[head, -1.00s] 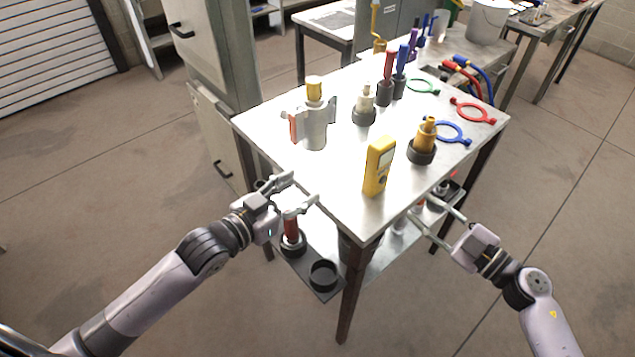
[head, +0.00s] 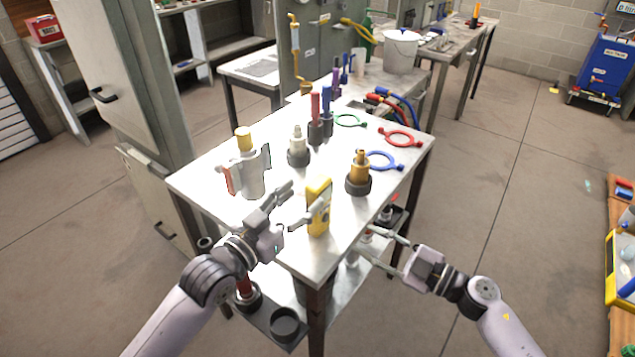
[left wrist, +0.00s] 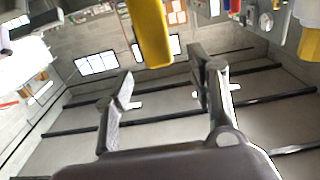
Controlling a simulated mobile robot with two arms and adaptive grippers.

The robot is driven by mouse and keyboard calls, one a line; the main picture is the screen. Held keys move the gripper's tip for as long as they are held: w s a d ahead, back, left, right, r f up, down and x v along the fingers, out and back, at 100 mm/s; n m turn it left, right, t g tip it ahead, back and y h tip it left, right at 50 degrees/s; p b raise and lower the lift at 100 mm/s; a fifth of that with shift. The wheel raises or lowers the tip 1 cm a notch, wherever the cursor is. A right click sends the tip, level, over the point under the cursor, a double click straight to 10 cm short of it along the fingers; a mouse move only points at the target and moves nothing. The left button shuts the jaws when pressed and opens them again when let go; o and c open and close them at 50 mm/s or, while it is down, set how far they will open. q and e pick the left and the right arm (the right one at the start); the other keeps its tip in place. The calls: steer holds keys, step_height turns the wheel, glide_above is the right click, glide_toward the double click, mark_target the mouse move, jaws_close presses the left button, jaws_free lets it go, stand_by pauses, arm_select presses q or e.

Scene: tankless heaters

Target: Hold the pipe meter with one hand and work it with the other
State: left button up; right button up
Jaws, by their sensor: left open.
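The yellow pipe meter (head: 318,207) stands upright on the near part of the metal table. My left gripper (head: 297,206) is open just left of the meter, and its near finger overlaps or comes close to it in the head view; I cannot tell if they touch. In the left wrist view the yellow meter (left wrist: 150,32) is ahead of the open fingers of my left gripper (left wrist: 160,95), with nothing visible between them. My right gripper (head: 383,250) is at the table's right front edge, fingers apart and empty.
A grey cylinder with a yellow cap (head: 250,175) stands left of the meter. A brass fitting in a dark holder (head: 358,175) stands to its right. Blue (head: 384,161), red (head: 401,138) and green (head: 350,120) rings lie farther back. A lower shelf (head: 262,318) holds dark cups.

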mark_target(310, 191)
arm_select(q)
steer(key=x, duration=0.6)
steer(key=shift+w+d, duration=0.25)
steer(key=shift+c, duration=0.3)
jaws_close()
arm_select(e)
steer(key=shift+c, duration=0.5)
jaws_close()
stand_by(0.3)
steer(key=shift+r, duration=0.1)
stand_by(0.7)
